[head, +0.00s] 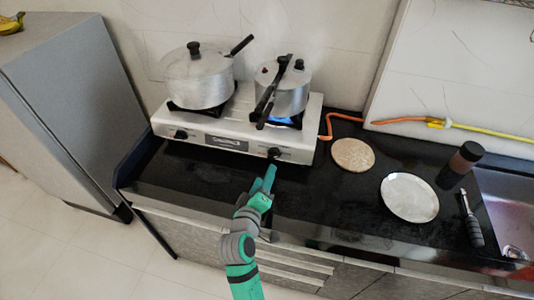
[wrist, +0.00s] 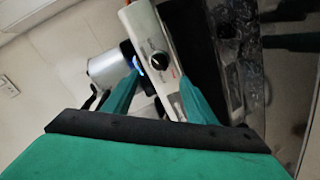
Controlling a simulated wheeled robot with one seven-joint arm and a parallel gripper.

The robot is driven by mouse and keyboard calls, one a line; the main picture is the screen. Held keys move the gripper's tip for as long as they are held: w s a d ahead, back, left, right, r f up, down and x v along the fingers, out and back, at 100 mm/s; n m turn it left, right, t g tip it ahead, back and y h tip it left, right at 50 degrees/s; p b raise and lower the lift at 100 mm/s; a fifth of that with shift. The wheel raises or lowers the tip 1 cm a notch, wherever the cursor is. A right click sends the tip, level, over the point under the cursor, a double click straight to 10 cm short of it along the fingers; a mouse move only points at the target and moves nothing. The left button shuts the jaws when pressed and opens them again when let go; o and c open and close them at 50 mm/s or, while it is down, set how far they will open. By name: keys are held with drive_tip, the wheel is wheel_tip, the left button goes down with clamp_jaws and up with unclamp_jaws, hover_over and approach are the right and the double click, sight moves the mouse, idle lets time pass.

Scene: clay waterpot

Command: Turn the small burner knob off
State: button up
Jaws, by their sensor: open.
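The small burner knob (head: 275,153) is a black knob on the front panel of the silver two-burner stove (head: 215,130), at the right. In the wrist view the knob (wrist: 159,61) shows just beyond the gap between the fingertips. A blue flame (head: 285,121) burns under the smaller pot (head: 291,92) above it, and the flame (wrist: 138,62) also shows in the wrist view. My gripper (head: 270,168) is open and empty, its green fingers pointing at the knob from the front. I cannot tell whether a finger touches it.
A large pot (head: 197,80) stands on the left burner, above another black knob (head: 181,134). An orange hose (head: 326,124) runs from the stove's right side. A round board (head: 353,155), a plate (head: 409,197) and a dark bottle (head: 461,163) sit right on the black counter.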

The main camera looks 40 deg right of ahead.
sight(272, 157)
drive_tip(key=x, duration=1)
drive_tip(key=shift+w+r, duration=0.1)
drive_tip(key=shift+w, duration=0.2)
drive_tip(key=shift+d, duration=0.2)
drive_tip(key=shift+d, duration=0.1)
drive_tip(key=c, duration=1.1)
